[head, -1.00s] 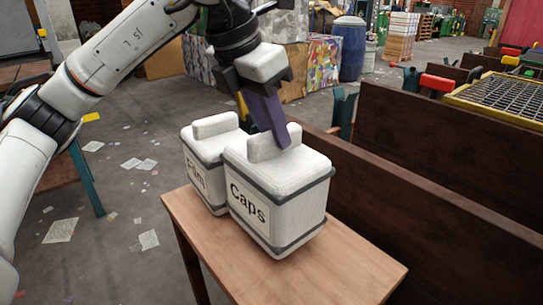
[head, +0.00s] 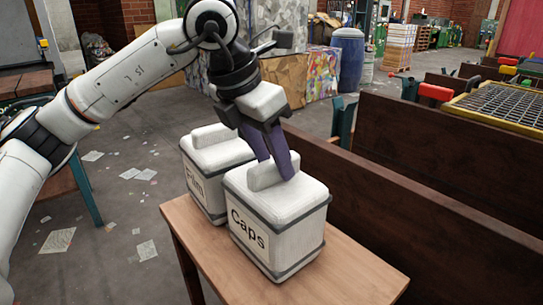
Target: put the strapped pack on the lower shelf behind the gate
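A white pack labelled "Caps" (head: 310,210), with dark bands around it and a raised grip block on its lid, stands upright on a small wooden table (head: 345,268). A similar white pack labelled "Film" (head: 198,165) stands close behind it to the left, partly hidden. My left gripper (head: 272,165) is over the Caps pack. Its two purple fingers are spread apart with a visible gap, one on each side of the grip block. I cannot make out the lower shelf or the gate. My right gripper is out of view.
Long dark brown boards (head: 440,175) run along the right of the table. A yellow-framed mesh (head: 502,104) lies beyond them. A blue barrel (head: 347,55) stands at the back. Paper scraps lie on the open floor at left. The table's near right end is clear.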

